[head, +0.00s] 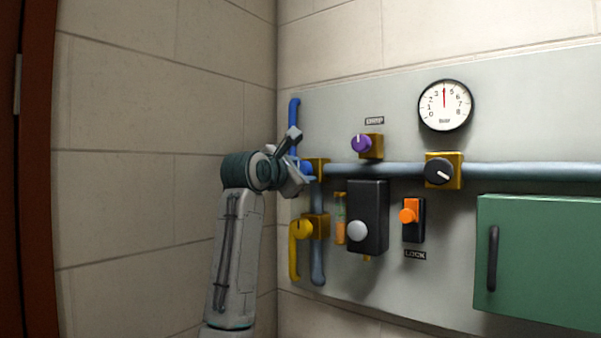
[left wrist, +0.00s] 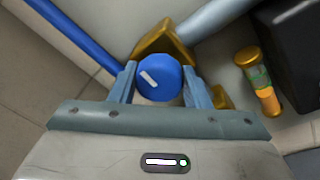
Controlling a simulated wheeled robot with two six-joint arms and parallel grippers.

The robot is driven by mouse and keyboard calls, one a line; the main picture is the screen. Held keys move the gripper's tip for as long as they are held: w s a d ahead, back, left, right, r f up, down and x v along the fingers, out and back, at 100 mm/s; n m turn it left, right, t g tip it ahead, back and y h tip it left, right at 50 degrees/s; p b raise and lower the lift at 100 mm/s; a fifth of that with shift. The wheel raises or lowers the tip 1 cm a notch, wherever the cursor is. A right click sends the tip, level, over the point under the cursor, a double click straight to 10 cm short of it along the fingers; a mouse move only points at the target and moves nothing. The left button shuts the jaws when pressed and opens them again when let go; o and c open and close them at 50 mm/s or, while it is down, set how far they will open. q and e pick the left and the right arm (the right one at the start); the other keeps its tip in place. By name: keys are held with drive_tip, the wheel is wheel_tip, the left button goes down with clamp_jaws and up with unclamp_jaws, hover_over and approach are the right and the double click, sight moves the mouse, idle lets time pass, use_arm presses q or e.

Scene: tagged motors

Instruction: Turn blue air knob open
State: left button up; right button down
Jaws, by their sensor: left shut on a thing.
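The blue air knob (left wrist: 159,77) is round with a white mark on its face. In the left wrist view the mark lies on a slant. The knob sits on a brass block (left wrist: 160,42) where the blue pipe (left wrist: 75,38) and the grey pipe meet. My left gripper (left wrist: 158,84) has one finger on each side of the knob and is shut on it. In the head view my left gripper (head: 302,172) is at the wall panel and hides most of the knob. My right gripper is in neither view.
Below is a yellow knob (head: 303,229). To the right are a purple knob (head: 361,143), a black box (head: 368,215), an orange lock switch (head: 409,215), a black knob (head: 439,171), a pressure gauge (head: 445,105) and a green cabinet (head: 540,262). A side wall stands close on the left.

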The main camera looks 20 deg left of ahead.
use_arm(q)
drive_tip(key=m+b, duration=0.3)
drive_tip(key=m, duration=0.2)
drive_tip(key=shift+a+f+t, duration=0.1)
drive_tip(key=shift+t, duration=0.3)
drive_tip(key=m+b, duration=0.1)
drive_tip(key=m, duration=0.2)
drive_tip(key=m+h+b, duration=0.1)
drive_tip(key=m, duration=0.3)
drive_tip(key=shift+h+b, duration=0.3)
drive_tip(key=shift+b, duration=0.05)
drive_tip(key=m+b, duration=0.1)
drive_tip(key=m, duration=0.3)
drive_tip(key=shift+h, duration=0.3)
drive_tip(key=shift+m+h, duration=0.4)
drive_tip(key=shift+m, duration=1.2)
drive_tip(key=o, duration=0.9)
drive_tip(key=shift+o, duration=0.2)
